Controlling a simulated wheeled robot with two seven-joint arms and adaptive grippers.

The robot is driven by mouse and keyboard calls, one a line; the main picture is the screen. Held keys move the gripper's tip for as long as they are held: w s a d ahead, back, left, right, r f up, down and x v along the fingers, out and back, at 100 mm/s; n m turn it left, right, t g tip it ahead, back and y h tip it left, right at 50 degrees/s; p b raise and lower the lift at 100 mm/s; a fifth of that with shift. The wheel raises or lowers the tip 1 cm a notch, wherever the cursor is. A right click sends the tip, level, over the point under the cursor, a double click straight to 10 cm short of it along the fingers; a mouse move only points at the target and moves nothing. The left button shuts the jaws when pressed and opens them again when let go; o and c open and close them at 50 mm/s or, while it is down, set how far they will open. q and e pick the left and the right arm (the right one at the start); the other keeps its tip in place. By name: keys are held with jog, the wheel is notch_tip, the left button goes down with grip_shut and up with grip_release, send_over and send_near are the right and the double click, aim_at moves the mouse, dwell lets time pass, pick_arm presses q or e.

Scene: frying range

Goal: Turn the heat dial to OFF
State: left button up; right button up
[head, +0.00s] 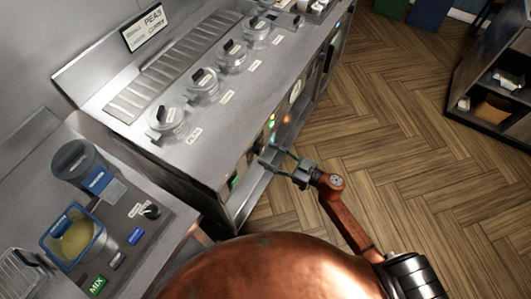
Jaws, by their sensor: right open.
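My right gripper (268,155) is open, with its two fingers pointing left toward the front panel of the steel range (222,152). I see nothing between the fingers. A pale round dial or gauge (295,90) sits on the range front, farther back than the gripper and apart from it. I cannot tell whether it is the heat dial, and no OFF mark is readable. Small lit lamps (271,122) show on the panel just beyond the fingers. A green patch (234,182) shows on the front nearer to me. My left gripper is not in view.
Several lidded pots (165,118) stand in a row on the range top, beside a slatted grate (170,70). A blue-rimmed container (72,233) stands on the left counter. A dark shelf unit (497,88) is at right. The wooden floor (400,120) between is clear.

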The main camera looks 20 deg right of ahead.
jog(key=shift+x, duration=1)
jog(key=c, duration=1.2)
